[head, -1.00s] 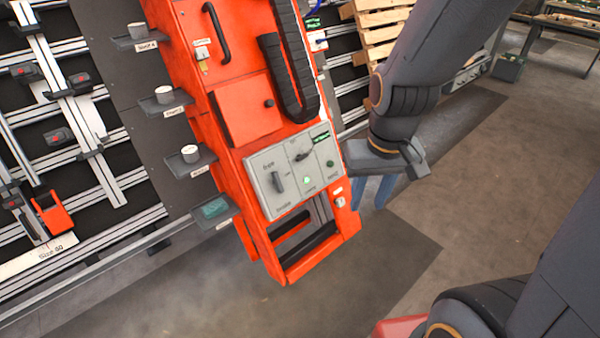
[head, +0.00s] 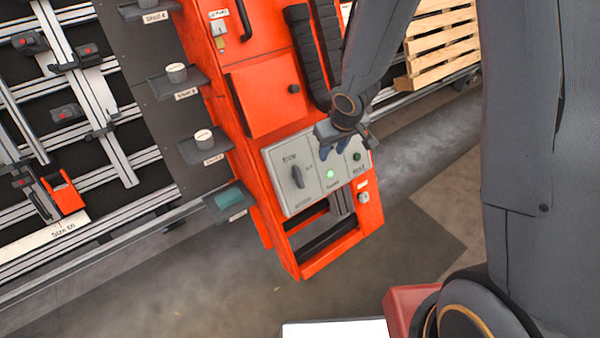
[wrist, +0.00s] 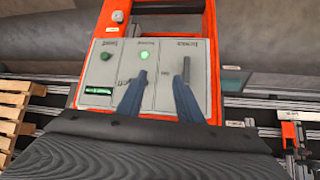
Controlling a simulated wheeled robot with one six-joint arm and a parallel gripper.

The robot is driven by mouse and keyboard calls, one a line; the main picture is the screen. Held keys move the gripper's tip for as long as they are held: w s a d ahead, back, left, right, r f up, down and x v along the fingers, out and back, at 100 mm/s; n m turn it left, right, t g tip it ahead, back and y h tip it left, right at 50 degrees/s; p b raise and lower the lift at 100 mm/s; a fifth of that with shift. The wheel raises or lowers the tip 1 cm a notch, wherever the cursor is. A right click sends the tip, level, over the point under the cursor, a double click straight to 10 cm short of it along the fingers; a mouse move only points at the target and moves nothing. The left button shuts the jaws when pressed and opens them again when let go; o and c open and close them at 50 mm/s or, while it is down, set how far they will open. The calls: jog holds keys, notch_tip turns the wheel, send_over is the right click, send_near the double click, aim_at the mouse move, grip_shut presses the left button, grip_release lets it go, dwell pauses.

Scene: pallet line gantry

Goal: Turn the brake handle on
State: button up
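A grey control panel (head: 314,196) is set in the orange gantry post. A dark handle (head: 298,177) stands upright on its left part; the blurred lettering does not surely name it as the brake handle. In the wrist view the panel (wrist: 115,73) is turned around, and the handle (wrist: 187,70) is at the right. My gripper (head: 334,150) is over the panel's upper right part in the head view. In the wrist view its two blue fingers are apart with nothing between them, so my gripper (wrist: 159,78) is open.
A lit green lamp (head: 330,174) and a dark green button (head: 357,156) are on the panel. Small shelves (head: 205,147) with cups jut out to its left. A wooden pallet (head: 440,50) stands at the upper right. Floor is free below the post.

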jog(key=n+y, duration=0.2)
send_near(300, 174)
jog(key=b+x, duration=0.1)
jog(key=x, duration=0.7)
jog(key=shift+a+f, duration=0.2)
jog(key=shift+f, duration=0.15)
jog(key=shift+c, duration=0.5)
grip_shut()
